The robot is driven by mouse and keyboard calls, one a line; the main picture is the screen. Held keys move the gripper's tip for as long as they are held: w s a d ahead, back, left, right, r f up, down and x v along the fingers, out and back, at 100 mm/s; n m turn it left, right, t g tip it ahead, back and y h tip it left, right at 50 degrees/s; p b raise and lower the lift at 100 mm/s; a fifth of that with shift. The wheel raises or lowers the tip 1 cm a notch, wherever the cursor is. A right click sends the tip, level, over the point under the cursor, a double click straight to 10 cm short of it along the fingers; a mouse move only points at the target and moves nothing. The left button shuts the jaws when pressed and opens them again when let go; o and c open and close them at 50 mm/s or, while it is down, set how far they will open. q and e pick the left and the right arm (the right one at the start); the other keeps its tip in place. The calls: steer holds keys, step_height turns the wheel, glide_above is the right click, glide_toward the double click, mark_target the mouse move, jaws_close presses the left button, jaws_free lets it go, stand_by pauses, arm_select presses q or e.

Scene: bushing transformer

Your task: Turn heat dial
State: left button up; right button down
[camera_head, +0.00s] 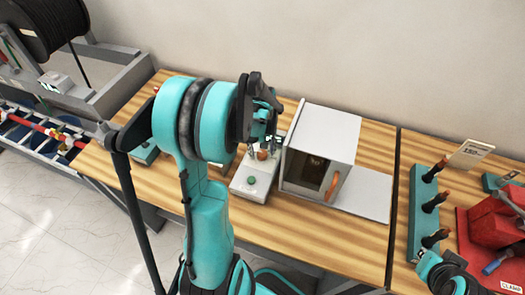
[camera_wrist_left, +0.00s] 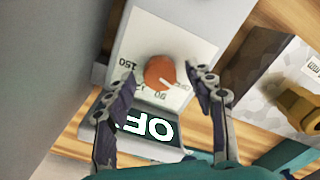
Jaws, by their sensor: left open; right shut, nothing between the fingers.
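The heat dial (camera_wrist_left: 160,72) is an orange-brown round knob with a white pointer, on a white face with printed numbers. In the head view the dial (camera_head: 262,155) sits on a small white control box (camera_head: 243,188). My left gripper (camera_head: 264,138) hangs over it. In the left wrist view my left gripper (camera_wrist_left: 165,90) is open, with one finger on each side of the dial. Contact with the dial cannot be told. A dark display (camera_wrist_left: 145,130) reads "OF", partly hidden by a finger. My right gripper (camera_head: 450,274) is shut and only partly in view at the lower right.
A white box oven (camera_head: 328,135) with a dark window and orange handle stands right of the control box. A teal rack (camera_head: 422,220) with several bushings and a red vise (camera_head: 490,230) are further right.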

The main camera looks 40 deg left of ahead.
arm_select(q)
steer(key=c, duration=1.2)
steer(key=shift+o, duration=0.2)
steer(key=shift+m, duration=0.4)
steer(key=m+b, duration=0.1)
steer(key=m, duration=0.2)
steer(key=shift+m, duration=0.4)
steer(key=m, duration=0.5)
steer(key=shift+b, duration=0.4)
steer(key=o, duration=1.2)
steer(key=shift+c, duration=0.2)
